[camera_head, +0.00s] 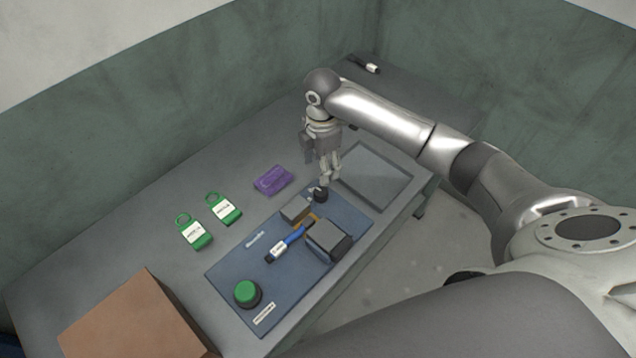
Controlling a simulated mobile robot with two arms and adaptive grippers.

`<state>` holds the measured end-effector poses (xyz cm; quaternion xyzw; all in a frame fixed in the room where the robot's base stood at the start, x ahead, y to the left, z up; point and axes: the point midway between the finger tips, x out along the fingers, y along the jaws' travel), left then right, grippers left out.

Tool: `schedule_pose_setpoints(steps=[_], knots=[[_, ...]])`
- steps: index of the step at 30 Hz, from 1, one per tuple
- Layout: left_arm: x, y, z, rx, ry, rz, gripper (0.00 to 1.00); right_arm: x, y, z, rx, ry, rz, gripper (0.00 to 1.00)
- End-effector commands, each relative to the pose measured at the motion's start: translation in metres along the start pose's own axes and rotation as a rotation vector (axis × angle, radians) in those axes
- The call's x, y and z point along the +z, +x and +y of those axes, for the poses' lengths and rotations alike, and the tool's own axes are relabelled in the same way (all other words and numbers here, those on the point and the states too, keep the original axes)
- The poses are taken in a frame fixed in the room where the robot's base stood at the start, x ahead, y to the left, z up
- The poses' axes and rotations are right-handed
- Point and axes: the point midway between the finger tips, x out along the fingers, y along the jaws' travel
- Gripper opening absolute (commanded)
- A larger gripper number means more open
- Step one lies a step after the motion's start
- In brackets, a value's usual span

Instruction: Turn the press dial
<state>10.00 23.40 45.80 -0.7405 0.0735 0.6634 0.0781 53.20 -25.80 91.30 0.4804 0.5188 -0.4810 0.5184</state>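A small black knob (320,195), which looks like the press dial, sits at the far end of a blue board (225,273) on the table. My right gripper (329,181) points down just above it. Its fingertips are very close to the knob; I cannot tell whether they touch or grip it. On the board, a grey block (329,238) and a smaller grey block (295,209) look like parts of the press. A blue labelled marker-like piece (284,246) lies between them. A green button (247,293) is at the near end. My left gripper is not in view.
Two green tags (196,233) and (225,210) and a purple item (272,180) lie left of the board. A brown box (134,318) is at the near left. A grey flat panel (376,176) lies right of the gripper. A dark object (364,65) lies at the far end.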

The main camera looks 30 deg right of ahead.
Motion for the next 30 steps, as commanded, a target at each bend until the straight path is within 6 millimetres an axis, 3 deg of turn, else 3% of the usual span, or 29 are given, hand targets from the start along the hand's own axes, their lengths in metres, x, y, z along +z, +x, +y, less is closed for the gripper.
schedule_pose_setpoints(steps=[8, 15, 21, 30], knots=[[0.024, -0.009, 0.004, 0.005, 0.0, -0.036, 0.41, -0.001, 0.047, -0.002, -0.007, 0.002, 0.001, 0.57], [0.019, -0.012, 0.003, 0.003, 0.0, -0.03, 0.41, -0.001, 0.087, -0.001, -0.003, 0.003, 0.0, 0.57], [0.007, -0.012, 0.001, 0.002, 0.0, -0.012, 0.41, -0.001, 0.103, -0.001, -0.001, 0.001, 0.0, 0.57], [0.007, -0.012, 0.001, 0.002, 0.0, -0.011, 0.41, -0.001, 0.105, -0.001, 0.0, 0.001, 0.0, 0.55]])
